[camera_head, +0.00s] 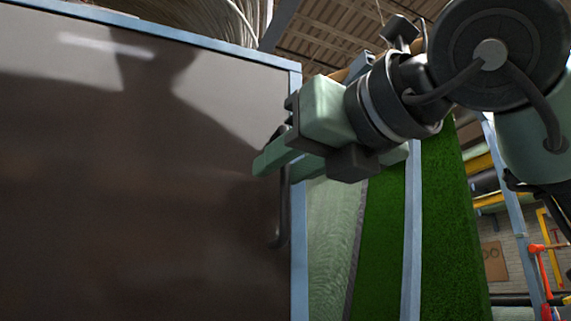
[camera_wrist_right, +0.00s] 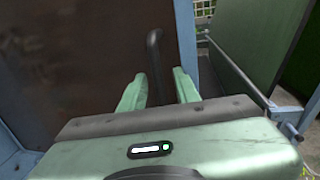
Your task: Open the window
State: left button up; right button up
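The window is a large dark brown panel (camera_head: 130,180) in a light blue frame (camera_head: 298,250), filling the left of the head view; it looks closed there. A dark bar handle (camera_head: 282,222) stands upright near its right edge. My right gripper (camera_head: 270,160) is at the upper part of this handle, its pale green fingers pointing left across it. In the right wrist view the fingers (camera_wrist_right: 158,90) are apart, with the handle (camera_wrist_right: 154,55) between them. Contact cannot be made out. The handle's upper part is partly hidden by the gripper in the head view. My left gripper is not in view.
Right of the panel are green turf sheets (camera_head: 447,230) and a blue upright post (camera_head: 411,240). A coil of pale strands (camera_head: 215,20) lies above the panel. A rack with coloured rolls (camera_head: 484,180) stands farther right.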

jog(key=b+v, duration=0.2)
jog(key=v, duration=0.5)
jog(key=shift+s+d, duration=0.25)
jog(key=shift+s, duration=0.1)
jog(key=shift+r, duration=0.1)
